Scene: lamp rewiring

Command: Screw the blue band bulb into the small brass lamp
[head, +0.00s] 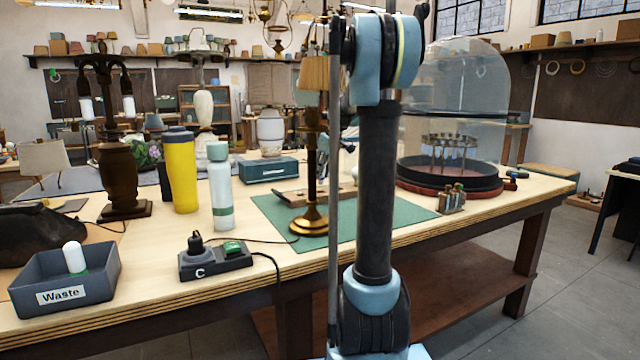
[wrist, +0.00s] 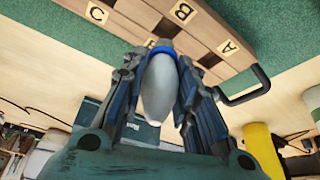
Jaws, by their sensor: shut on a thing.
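The blue band bulb (wrist: 160,90) has a white glass body and a blue band at its far end. My gripper (wrist: 163,66) is shut on it in the wrist view, one finger on each side. The wooden rack (wrist: 205,32) with letter plates A, B and C lies just beyond the band; I cannot tell whether the bulb touches it. A brass lamp (head: 309,222) with a pleated shade stands on the green mat in the head view, partly behind my arm.
A black device marked C (head: 215,262), a yellow bottle (head: 181,180) and a pale bottle (head: 220,195) stand left of the mat (head: 268,208). A glass dome (head: 455,90) stands at the right.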

